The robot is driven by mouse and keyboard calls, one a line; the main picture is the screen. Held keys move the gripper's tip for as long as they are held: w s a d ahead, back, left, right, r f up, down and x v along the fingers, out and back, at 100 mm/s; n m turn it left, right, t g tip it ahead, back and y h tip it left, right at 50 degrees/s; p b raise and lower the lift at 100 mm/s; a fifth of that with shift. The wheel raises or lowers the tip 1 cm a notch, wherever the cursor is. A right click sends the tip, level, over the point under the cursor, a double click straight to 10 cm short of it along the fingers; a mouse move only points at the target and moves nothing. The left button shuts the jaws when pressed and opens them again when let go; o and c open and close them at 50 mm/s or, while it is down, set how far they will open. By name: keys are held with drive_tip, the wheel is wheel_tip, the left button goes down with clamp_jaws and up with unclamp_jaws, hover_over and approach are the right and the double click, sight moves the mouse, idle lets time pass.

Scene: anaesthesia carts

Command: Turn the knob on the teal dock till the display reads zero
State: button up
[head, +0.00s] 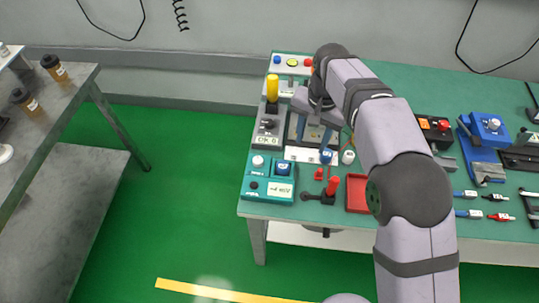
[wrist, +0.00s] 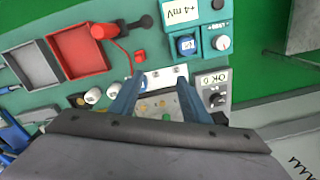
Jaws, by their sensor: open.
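The teal dock (head: 249,190) sits at the front left corner of the green bench, and at the top of the wrist view (wrist: 205,25). Its white display (head: 280,190) seems to read +4 mV in the wrist view (wrist: 181,13). The dock carries a blue knob (head: 283,168), also in the wrist view (wrist: 186,44), and a white round knob (head: 258,161), also in the wrist view (wrist: 222,43). My gripper (head: 313,141) is behind and to the right of the dock, above a grey fixture. Its blue fingers (wrist: 158,88) are apart with nothing held, clear of both knobs.
A grey box (head: 268,141) marked OK 0 stands behind the dock, with a yellow post (head: 272,88) near it. A black part with a red knob (head: 333,186) and a red tray (head: 357,193) lie to the right. Blue fixtures (head: 486,132) stand farther right.

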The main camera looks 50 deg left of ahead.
drive_tip(key=n, duration=0.1)
hover_over(258, 160)
drive_tip(key=shift+d+f, duration=0.15)
drive_tip(key=shift+f, duration=0.8)
drive_tip(key=shift+f+p, duration=1.3)
drive_tip(key=shift+f, duration=2.35)
drive_tip(key=c, duration=1)
